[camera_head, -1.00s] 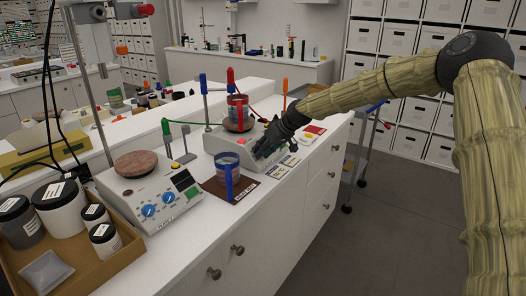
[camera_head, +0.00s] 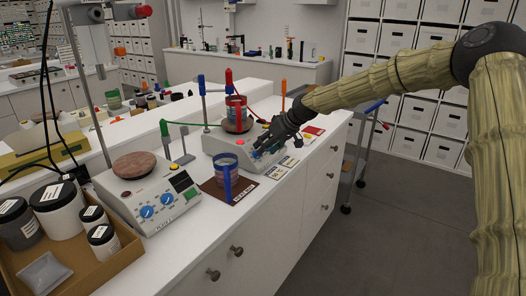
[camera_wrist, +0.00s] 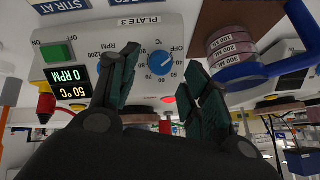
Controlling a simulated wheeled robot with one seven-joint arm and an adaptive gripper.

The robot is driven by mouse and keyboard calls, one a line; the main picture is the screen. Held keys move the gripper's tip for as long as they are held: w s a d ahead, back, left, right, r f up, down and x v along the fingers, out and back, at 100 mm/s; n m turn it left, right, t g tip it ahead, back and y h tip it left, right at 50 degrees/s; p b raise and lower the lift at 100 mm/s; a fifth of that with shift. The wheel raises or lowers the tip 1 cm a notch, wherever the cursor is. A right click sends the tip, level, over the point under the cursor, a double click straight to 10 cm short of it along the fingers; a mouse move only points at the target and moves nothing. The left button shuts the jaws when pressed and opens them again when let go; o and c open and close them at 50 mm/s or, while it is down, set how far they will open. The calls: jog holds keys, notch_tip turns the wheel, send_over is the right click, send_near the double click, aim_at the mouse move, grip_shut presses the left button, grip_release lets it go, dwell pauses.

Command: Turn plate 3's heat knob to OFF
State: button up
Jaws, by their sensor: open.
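Plate 3 (camera_head: 214,145) is the white hotplate at the far end of the bench. In the wrist view, which is upside down, its panel (camera_wrist: 182,22) shows a "PLATE 3" label, and the displays (camera_wrist: 68,82) read 0 RPM and 50 °C. The blue heat knob (camera_wrist: 159,63), beside °C and OFF marks, shows between my fingertips. Its exact setting is unclear. My gripper (camera_wrist: 162,66) is open, its dark green fingers on either side of this knob; contact cannot be told. It also shows over the plate's front panel in the head view (camera_head: 259,150). The RPM knob is mostly hidden behind the left finger.
A clear beaker with a blue handle (camera_head: 227,185) stands on a brown mat (camera_head: 213,192) close to the plate; it also shows in the wrist view (camera_wrist: 232,42). Another hotplate (camera_head: 180,205) stands nearer. Another beaker (camera_head: 238,110) sits on plate 3. Cards (camera_head: 283,168) lie in front.

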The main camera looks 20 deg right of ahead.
jog(key=v, duration=0.8)
jog(key=shift+r, duration=0.2)
jog(key=shift+s+d, duration=0.15)
jog(key=shift+s, duration=0.05)
